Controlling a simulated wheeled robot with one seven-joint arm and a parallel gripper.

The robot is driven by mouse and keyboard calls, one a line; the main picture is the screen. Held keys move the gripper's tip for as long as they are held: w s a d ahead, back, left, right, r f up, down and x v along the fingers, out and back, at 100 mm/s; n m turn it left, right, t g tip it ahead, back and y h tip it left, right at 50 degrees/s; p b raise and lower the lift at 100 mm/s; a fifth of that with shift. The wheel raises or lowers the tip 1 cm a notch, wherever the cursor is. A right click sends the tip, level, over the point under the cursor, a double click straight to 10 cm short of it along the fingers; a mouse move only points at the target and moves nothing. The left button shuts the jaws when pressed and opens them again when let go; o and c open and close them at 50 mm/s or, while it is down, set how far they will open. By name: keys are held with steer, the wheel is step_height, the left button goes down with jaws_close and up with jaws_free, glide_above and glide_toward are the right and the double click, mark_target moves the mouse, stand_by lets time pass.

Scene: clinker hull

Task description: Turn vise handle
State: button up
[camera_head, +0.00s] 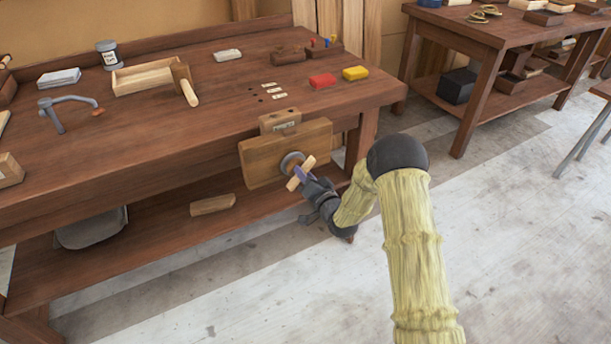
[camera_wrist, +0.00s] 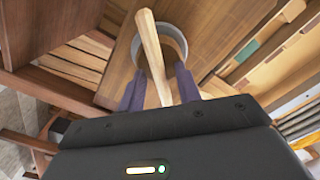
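The wooden vise (camera_head: 262,163) is fixed to the front right of the workbench. Its round grey screw collar (camera_head: 289,161) faces out toward my arm. The pale wooden vise handle (camera_head: 308,164) is a bar slanting across the front of the screw. My gripper (camera_head: 301,176) is at the handle, with its purple fingers pointing at the vise. In the wrist view, the handle (camera_wrist: 151,48) runs between the two fingers of my gripper (camera_wrist: 160,88), with a visible gap on each side. My gripper is open around the bar. The fingers hide part of the handle in the head view.
A wood block (camera_head: 212,205) lies on the lower shelf. The floor (camera_head: 520,220) to the right is clear.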

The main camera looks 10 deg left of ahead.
jaws_close()
